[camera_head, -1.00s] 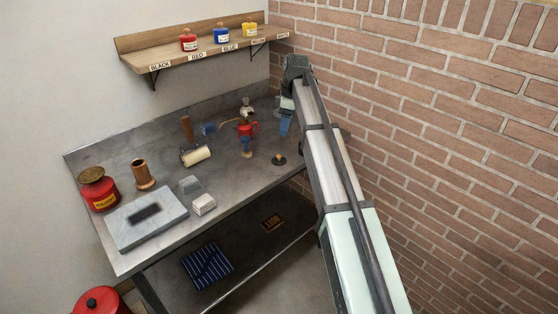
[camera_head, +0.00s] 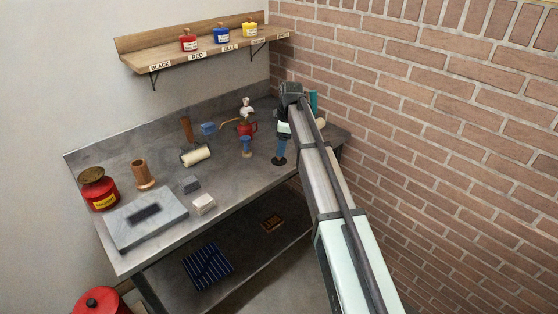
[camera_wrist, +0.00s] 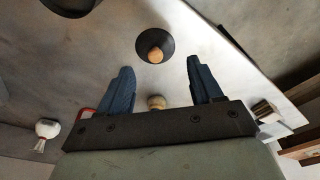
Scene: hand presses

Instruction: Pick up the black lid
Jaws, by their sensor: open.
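The black lid (camera_head: 279,161) is a small dark disc lying on the grey bench near its front edge, right of the middle. In the wrist view the lid (camera_wrist: 146,32) shows as a dark round with a light wooden knob (camera_wrist: 156,55) on top. My gripper (camera_head: 281,153) points down just over the lid and hides its knob in the head view. In the wrist view, its two blue fingers (camera_wrist: 161,66) are spread apart, with the knob in line with the gap, a little beyond the tips. Nothing is visibly held.
A red can (camera_head: 247,127) and a blue-topped item (camera_head: 245,145) stand left of my gripper. A cream roller (camera_head: 196,156), a grey slab (camera_head: 146,220) and a copper cup (camera_head: 143,174) are farther left. The brick wall (camera_head: 440,140) is close on the right.

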